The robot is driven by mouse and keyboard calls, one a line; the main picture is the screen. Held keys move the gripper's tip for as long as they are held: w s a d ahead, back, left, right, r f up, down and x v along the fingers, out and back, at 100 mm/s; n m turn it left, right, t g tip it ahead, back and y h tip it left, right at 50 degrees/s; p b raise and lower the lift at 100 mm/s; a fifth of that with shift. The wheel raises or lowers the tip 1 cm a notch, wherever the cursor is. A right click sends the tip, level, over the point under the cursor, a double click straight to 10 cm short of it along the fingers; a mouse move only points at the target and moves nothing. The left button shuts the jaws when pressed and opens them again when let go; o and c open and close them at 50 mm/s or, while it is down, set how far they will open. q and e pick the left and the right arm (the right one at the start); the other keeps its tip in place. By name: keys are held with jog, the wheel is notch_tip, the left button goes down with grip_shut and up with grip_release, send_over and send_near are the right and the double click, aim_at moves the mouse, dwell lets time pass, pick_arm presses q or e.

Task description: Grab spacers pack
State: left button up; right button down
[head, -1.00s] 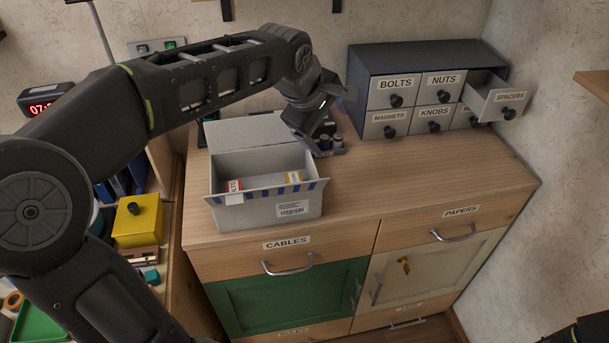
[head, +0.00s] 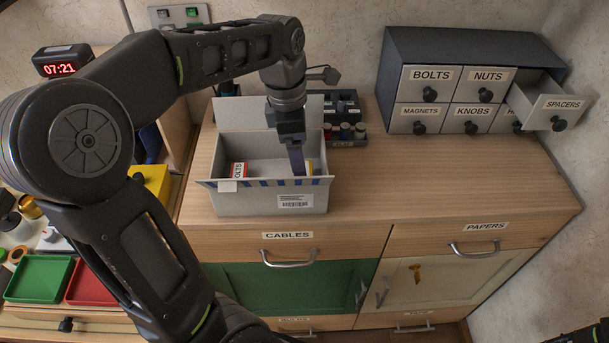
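An open grey cardboard box (head: 224,199) stands on the wooden cabinet top. In it are a red-and-white pack (head: 238,171) with a partly readable label ending in "OLTS" and a yellow-marked pack (head: 312,167), mostly hidden, whose label I cannot read. My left gripper (head: 297,168) points down into the box, just left of the yellow-marked pack. I cannot tell whether it touches that pack or whether its fingers are apart. The drawer labelled SPACERS (head: 557,105) is pulled out; its inside is barely visible.
The small drawer unit (head: 455,48) stands at the back right. A dark rack with small bottles (head: 345,131) is behind the box. The cabinet top right of the box is clear. At left are a yellow box (head: 152,181) and red and green trays (head: 40,279).

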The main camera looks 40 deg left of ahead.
pick_arm(q)
jog(key=shift+f, duration=0.5)
jog(key=shift+d, duration=0.1)
jog(key=f, duration=0.5)
jog(key=shift+w+d+f, duration=0.1)
jog(key=shift+w+d, duration=0.2)
jog(key=shift+d, duration=0.05)
jog(key=shift+c, duration=0.3)
jog(key=c, duration=1.4)
